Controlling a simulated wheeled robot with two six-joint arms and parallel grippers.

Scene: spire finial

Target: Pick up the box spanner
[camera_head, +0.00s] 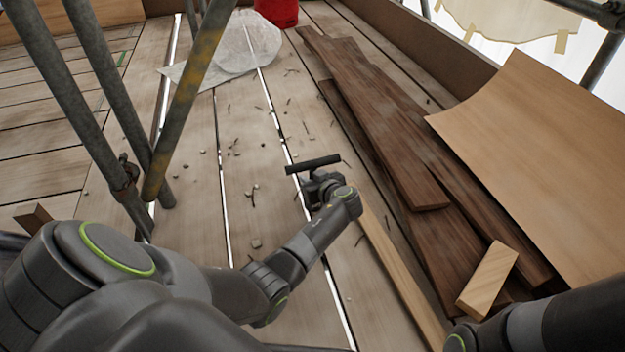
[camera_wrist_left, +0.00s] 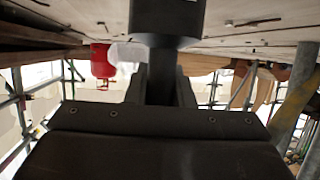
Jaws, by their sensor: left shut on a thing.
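The box spanner (camera_head: 313,164) is a dark, straight bar, held crosswise above the plank floor. My left gripper (camera_head: 314,181) is shut on it near its middle. In the left wrist view the spanner (camera_wrist_left: 168,18) is a thick dark shape at the top centre, and the fingers of the left gripper (camera_wrist_left: 161,88) close on it from both sides. Part of the spanner is hidden by the fingers. Part of my right arm shows at the lower right of the head view; its gripper is out of view.
Dark boards (camera_head: 385,130) lie stacked to the right, with a pale wood block (camera_head: 488,280) and a plywood sheet (camera_head: 545,150). Scaffold poles (camera_head: 190,95) stand at left. Debris litters the planks.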

